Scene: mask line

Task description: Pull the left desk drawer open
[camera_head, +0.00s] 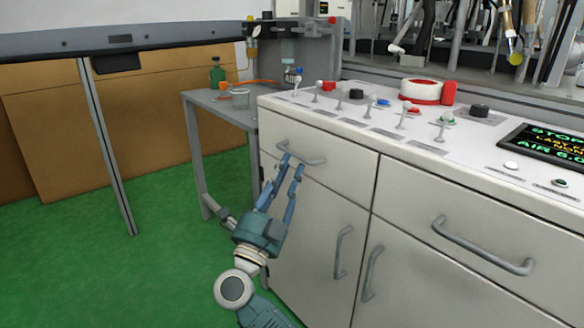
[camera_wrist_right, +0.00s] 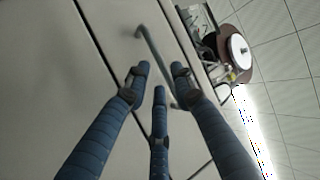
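The left desk drawer (camera_head: 345,172) is a pale grey panel at the upper left of the cabinet front, and it looks flush with the cabinet. Its grey bar handle (camera_head: 314,161) also shows in the right wrist view (camera_wrist_right: 148,42). My right gripper (camera_head: 293,163) is at the handle with its blue fingers apart. In the right wrist view the gripper (camera_wrist_right: 161,72) has fingertips on both sides of the handle's line. I cannot tell whether they touch it. My left gripper is not in view.
Another drawer handle (camera_head: 480,248) and two upright door handles (camera_head: 343,252) are on the same cabinet. Its top (camera_head: 370,115) carries switches, a red and white round part and a display. A grey side table (camera_head: 215,100) stands to the left. Green floor (camera_head: 100,255) is clear in front.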

